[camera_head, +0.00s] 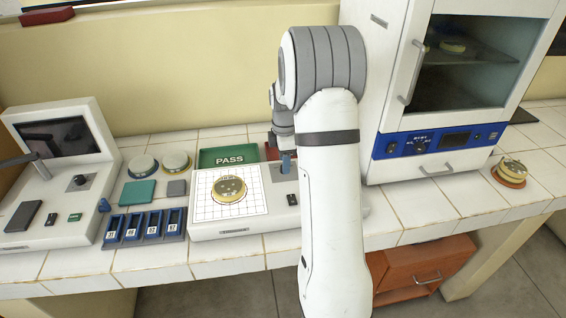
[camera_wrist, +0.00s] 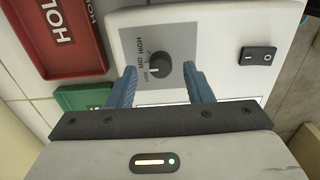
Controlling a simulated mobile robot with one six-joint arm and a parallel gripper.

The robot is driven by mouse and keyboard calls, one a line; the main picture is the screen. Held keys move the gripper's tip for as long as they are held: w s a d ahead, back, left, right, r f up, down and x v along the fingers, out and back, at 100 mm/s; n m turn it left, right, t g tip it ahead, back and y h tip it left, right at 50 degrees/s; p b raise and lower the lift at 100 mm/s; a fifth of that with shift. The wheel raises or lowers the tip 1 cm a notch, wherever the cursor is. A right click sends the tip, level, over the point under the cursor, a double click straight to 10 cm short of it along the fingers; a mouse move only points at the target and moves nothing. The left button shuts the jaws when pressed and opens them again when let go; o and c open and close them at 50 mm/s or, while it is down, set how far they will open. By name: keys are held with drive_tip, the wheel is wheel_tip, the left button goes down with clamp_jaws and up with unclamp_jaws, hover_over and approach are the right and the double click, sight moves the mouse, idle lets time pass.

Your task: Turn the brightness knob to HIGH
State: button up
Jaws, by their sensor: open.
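The brightness knob (camera_wrist: 160,69) is a dark round knob on a grey label plate (camera_wrist: 136,46) on the white light box. In the head view a blue fingertip (camera_head: 286,163) shows over the light box (camera_head: 208,229), and the knob is hidden behind my gripper and arm.
A black rocker switch (camera_wrist: 261,54) is on the same panel. A red HOLD tray (camera_wrist: 88,62) and green PASS tray (camera_head: 228,157) lie behind the light box. A dish (camera_head: 229,189) sits on its grid. The incubator (camera_head: 375,120) stands close to the right of my arm.

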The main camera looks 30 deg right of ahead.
drive_tip(key=shift+f, duration=0.8)
drive_tip(key=shift+c, duration=0.6)
